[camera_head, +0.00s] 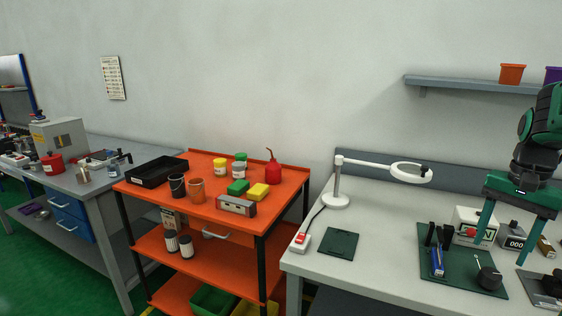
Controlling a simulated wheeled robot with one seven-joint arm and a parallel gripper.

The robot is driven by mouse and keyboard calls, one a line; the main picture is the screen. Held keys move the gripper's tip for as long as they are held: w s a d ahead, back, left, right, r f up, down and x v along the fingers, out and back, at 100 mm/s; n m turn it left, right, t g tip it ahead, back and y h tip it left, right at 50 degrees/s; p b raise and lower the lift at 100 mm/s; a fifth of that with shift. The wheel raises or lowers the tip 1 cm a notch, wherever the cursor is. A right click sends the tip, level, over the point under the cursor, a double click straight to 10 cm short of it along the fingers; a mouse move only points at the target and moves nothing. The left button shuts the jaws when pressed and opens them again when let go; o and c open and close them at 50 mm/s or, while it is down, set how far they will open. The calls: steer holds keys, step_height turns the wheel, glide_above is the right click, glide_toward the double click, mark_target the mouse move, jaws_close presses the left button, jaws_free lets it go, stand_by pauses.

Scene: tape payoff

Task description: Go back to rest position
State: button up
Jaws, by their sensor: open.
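My gripper (506,238) hangs at the right of the head view, over the right end of the white bench (378,262). Its two teal fingers are spread wide apart with nothing held between them. The fingertips are near a white box with dark lettering (466,218) and a dark counter-like block reading 000 (514,242). I cannot tell whether a finger touches the white box. The rest of my arm runs up and out past the right edge.
A dark green mat (449,275) below carries a blue tool (438,262) and a black knob-like piece (489,278). A white magnifier lamp (337,198) stands left of it. A shelf (470,84) with an orange pot (512,74) is above. An orange cart (220,213) stands left.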

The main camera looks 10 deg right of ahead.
steer(key=s+a+f+n, duration=0.6)
steer(key=s+a, duration=0.6)
steer(key=a, duration=0.1)
steer(key=shift+a+f, duration=0.15)
steer(key=shift+s, duration=0.1)
